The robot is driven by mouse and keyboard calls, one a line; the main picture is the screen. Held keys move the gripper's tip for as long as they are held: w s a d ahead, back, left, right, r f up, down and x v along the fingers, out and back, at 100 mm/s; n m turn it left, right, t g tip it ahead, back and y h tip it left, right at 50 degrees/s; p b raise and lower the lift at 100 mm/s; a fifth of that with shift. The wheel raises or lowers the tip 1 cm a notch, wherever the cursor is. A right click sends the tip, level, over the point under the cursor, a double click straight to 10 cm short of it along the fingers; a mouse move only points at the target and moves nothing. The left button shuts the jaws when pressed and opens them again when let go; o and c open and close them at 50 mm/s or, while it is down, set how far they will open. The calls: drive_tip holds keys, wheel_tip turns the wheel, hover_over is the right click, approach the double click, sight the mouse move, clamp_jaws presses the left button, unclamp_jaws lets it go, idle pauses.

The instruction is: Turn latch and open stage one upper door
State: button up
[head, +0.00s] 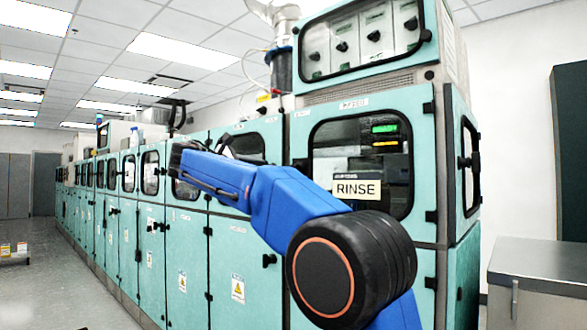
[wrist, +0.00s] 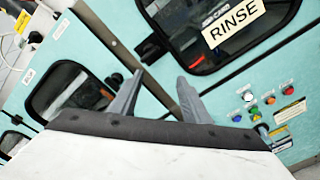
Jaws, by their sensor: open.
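Teal machine cabinets with windowed upper doors run back to the left in the head view. No label I can read marks stage one. The nearest front upper door (head: 312,110) has a large dark window and a RINSE sign (head: 357,189); the sign also shows in the wrist view (wrist: 233,26). To its left is another upper door with a smaller window (wrist: 78,92) and a black latch or fitting (wrist: 114,80) beside it. My gripper (wrist: 158,82) is open and empty, its two grey fingers apart in front of the cabinet face. In the head view my arm hides part of the doors.
A panel of coloured buttons (wrist: 252,97) is right of the fingers in the wrist view. A grey metal cabinet (head: 541,265) stands at the right in the head view. Lower doors with yellow warning labels (head: 238,289) line the front. The floor (head: 50,290) at left is mostly clear.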

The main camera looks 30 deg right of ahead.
sight(290, 166)
drive_tip(key=shift+h, duration=0.5)
drive_tip(key=x, duration=0.5)
drive_tip(key=w+r+x, duration=0.1)
drive_tip(key=x, duration=1)
drive_tip(key=shift+w+d+r, duration=0.15)
drive_tip(key=shift+w+r, duration=0.15)
drive_tip(key=shift+r, duration=0.05)
clamp_jaws()
